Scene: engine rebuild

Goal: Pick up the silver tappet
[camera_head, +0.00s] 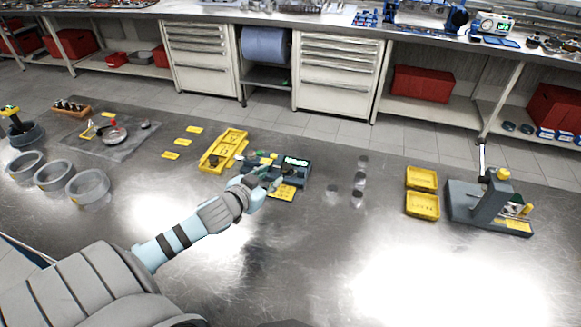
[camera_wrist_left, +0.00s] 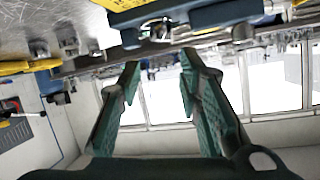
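Several small silver cylinders, which look like the tappets, stand on the metal bench right of centre in the head view, one being this silver tappet (camera_head: 361,161). One stands apart to the left of the others (camera_head: 332,189). In the left wrist view, small silver cylinders (camera_wrist_left: 68,40) show at the upper left. My left gripper (camera_head: 272,181) is by the dark measuring device (camera_head: 292,176), left of the tappets. In the wrist view its two fingers (camera_wrist_left: 160,68) are apart with nothing between them. My right gripper is not in view.
A yellow tray (camera_head: 222,150) lies left of the device. Two yellow trays (camera_head: 422,192) and a grey press-like tool (camera_head: 475,205) stand at the right. Grey rings (camera_head: 88,188) and a grey mat (camera_head: 115,146) are at the left. The front of the bench is clear.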

